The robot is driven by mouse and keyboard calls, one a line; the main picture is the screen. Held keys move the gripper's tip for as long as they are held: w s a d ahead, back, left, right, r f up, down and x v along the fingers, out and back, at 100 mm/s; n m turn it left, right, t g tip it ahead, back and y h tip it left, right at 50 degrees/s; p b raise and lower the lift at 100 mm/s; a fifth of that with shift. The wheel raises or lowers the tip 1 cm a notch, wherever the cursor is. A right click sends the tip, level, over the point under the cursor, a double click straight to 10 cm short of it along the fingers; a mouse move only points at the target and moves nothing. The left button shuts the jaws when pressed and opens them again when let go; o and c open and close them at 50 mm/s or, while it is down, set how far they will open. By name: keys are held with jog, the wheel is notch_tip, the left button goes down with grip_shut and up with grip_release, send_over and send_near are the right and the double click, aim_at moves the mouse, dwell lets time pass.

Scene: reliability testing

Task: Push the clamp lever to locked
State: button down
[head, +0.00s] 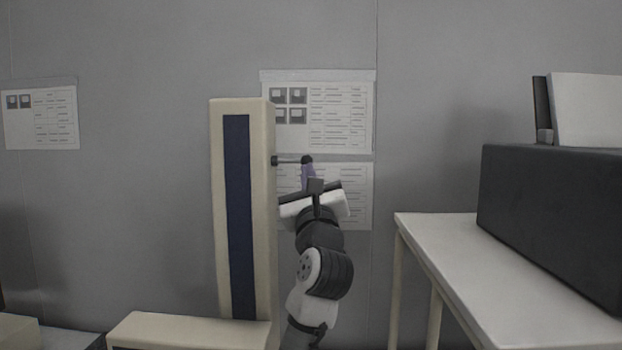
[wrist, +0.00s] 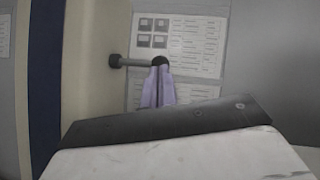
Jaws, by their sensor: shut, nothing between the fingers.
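The clamp lever (head: 288,161) is a thin dark rod with a round black knob at its end. It sticks out to the right, nearly level, from the side of a cream upright column. In the wrist view the lever (wrist: 135,62) comes from a dark round mount, with its knob just beyond my fingertips. My gripper (head: 307,167) is shut with nothing held, its purple fingers pointing up at the knob. The fingertips (wrist: 160,70) overlap the knob's lower edge in the picture; I cannot tell whether they touch it.
The cream column (head: 217,200) has a dark blue front strip and stands left of my arm on a cream base (head: 180,328). A white table (head: 450,245) at right carries a large dark box (head: 550,220). Printed sheets (head: 345,110) hang on the grey wall behind.

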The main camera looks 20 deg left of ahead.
jog(key=shift+r, duration=0.1)
dwell(0.3)
jog(key=shift+d+r+n+y, duration=0.1)
jog(key=shift+r+n+y, duration=0.1)
jog(key=shift+n+y, duration=0.3)
jog(key=shift+r+n+g+p, duration=0.15)
jog(key=shift+n+g+p, duration=0.2)
jog(key=shift+n+g, duration=0.15)
jog(key=shift+d+r+n+g+y, duration=0.15)
jog(key=shift+r+n+g+y, duration=0.25)
jog(key=shift+n, duration=0.3)
jog(key=r+n+g+y+p, duration=0.1)
jog(key=n+p, duration=0.1)
jog(key=n, duration=0.1)
jog(key=a+r+n+g+p, duration=0.1)
jog(key=r+n+g+p, duration=0.1)
jog(key=r+n+g+y+p, duration=0.1)
jog(key=r+n+g+p, duration=0.1)
jog(key=n, duration=0.1)
jog(key=shift+s+a+n+y, duration=0.15)
jog(key=shift+s+n+y, duration=0.05)
jog(key=shift+n+y, duration=0.1)
jog(key=shift+f, duration=0.1)
